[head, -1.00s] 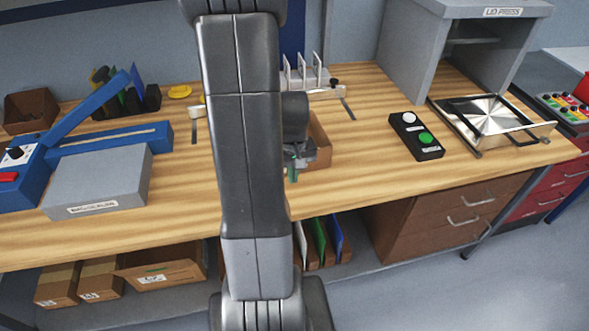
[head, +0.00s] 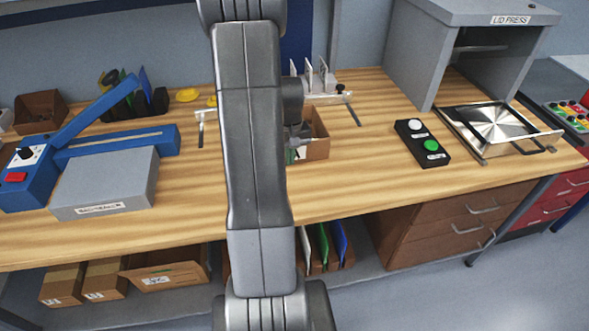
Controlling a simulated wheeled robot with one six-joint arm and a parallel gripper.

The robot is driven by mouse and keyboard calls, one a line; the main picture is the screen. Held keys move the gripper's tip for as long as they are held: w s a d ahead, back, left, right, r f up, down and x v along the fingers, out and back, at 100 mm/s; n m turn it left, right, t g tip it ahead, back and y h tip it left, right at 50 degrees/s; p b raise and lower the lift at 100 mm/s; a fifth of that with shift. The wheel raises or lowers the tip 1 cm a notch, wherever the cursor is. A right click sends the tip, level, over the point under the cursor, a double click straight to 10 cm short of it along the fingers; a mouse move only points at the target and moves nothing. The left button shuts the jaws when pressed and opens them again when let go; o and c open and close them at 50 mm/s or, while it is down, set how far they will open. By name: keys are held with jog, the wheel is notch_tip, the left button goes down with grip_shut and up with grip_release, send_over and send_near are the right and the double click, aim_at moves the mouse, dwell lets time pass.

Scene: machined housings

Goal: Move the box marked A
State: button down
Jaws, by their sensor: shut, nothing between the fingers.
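An open brown cardboard box (head: 318,150) stands on the wooden bench, partly hidden behind my arm. A pale patch shows near its left side, but I cannot read any letter A on it. My gripper (head: 297,146) is shut and empty, at the box's left side in the picture. My arm hides part of the gripper, and I cannot tell whether it touches the box. Several labelled cardboard boxes (head: 165,270) sit on the shelf below the bench; their marks are too small to read.
A grey and blue bag sealer (head: 105,185) stands at left. A button box (head: 422,142) and the lid press (head: 470,30) with its metal tray (head: 497,130) stand at right. A white rack (head: 318,80) is behind the box. Bench front right of my arm is clear.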

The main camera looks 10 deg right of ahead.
jog(key=w, duration=0.7)
jog(key=shift+w+a, duration=0.3)
jog(key=shift+a, duration=0.05)
jog(key=shift+s, duration=0.1)
